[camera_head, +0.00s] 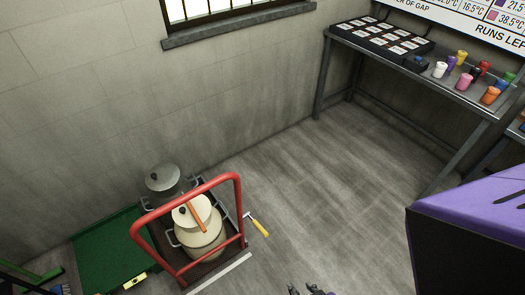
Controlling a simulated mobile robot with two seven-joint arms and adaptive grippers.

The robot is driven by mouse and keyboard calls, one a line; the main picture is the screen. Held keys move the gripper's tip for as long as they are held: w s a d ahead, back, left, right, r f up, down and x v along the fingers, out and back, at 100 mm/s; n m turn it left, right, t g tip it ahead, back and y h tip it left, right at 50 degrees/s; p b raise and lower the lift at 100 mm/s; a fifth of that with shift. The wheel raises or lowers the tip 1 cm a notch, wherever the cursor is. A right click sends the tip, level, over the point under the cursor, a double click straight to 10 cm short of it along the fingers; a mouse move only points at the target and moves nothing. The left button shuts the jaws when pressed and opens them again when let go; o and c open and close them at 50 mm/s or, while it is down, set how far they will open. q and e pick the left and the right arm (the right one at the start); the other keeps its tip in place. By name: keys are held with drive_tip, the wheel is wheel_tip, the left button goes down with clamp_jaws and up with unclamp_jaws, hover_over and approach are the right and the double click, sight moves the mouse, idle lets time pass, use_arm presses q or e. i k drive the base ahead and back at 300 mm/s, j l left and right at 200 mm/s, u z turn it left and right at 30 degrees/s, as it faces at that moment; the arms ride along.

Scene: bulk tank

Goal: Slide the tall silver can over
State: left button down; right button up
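A tall silver-grey can (163,192) with a domed lid and a dark knob stands at the back of a low dark trolley, near the wall. A cream can (203,241) with a lid, a dark knob and side handles stands in front of it and hides part of its body. Dark and purple tips of a gripper (309,290), seemingly my right one, just show at the bottom edge, right of the trolley and apart from both cans. Its opening cannot be judged. My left gripper is not in view.
The trolley's red handle (239,200) arches around the cream can. A yellow-handled tool (258,226) is beside it. A green mat or plate (100,252) lies left. A bench (470,100) with dark boxes and coloured cups stands right. The middle floor is clear.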

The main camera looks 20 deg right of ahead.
sight(156, 199)
drive_tip(key=i+l+u, duration=0.15)
drive_tip(key=l+u, duration=0.2)
drive_tip(key=l, duration=0.7)
drive_tip(key=l+u, duration=0.35)
drive_tip(key=l, duration=0.7)
drive_tip(key=l+u, duration=0.4)
drive_tip(key=l, duration=0.65)
drive_tip(key=i+l+u, duration=0.15)
drive_tip(key=l, duration=0.2)
drive_tip(key=l+u, duration=0.1)
drive_tip(key=l, duration=0.25)
drive_tip(key=i+l+u, duration=0.15)
drive_tip(key=l, duration=0.7)
drive_tip(key=i+l+u, duration=0.15)
drive_tip(key=l, duration=0.35)
